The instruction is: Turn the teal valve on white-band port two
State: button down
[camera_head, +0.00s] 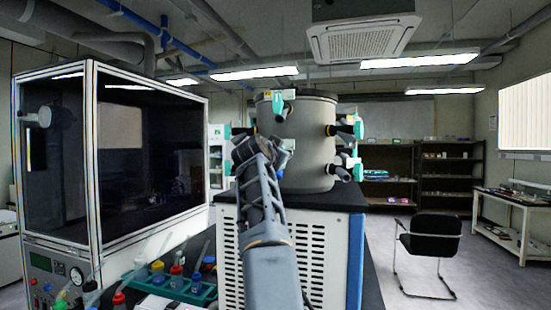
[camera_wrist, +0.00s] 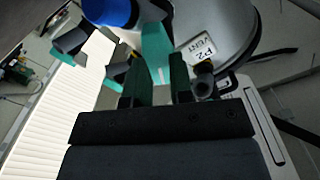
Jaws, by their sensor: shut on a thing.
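The teal valve (camera_wrist: 157,46) shows in the wrist view beside a white label (camera_wrist: 197,47) that appears to read P2. My gripper (camera_wrist: 158,75) has its two dark fingers on either side of the teal handle and is shut on it. The valve sits on the grey drum (camera_wrist: 240,25), which also stands in the middle of the head view (camera_head: 306,150). There my arm reaches up in front of the drum's left side, and my wrist hides the gripped valve and the fingertips.
Several other teal valves, such as the top one (camera_head: 277,105), ring the drum. The drum stands on a white vented cabinet (camera_head: 305,240). A glass-fronted chamber (camera_head: 150,150) is at the left, with a green rack (camera_head: 165,288) of bottles below. A black chair (camera_head: 432,235) stands right.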

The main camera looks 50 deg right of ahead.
jog(key=m+b, duration=0.1)
jog(key=m, duration=0.4)
jog(key=shift+f+m, duration=0.1)
jog(key=shift+m, duration=0.3)
jog(key=shift+s+m, duration=0.1)
jog(key=shift+m, duration=0.2)
jog(key=c, duration=1)
grip_release()
jog(key=b+v, duration=0.6)
jog(key=v, duration=0.7)
jog(key=shift+s+a, duration=0.2)
jog(key=shift+a, duration=0.1)
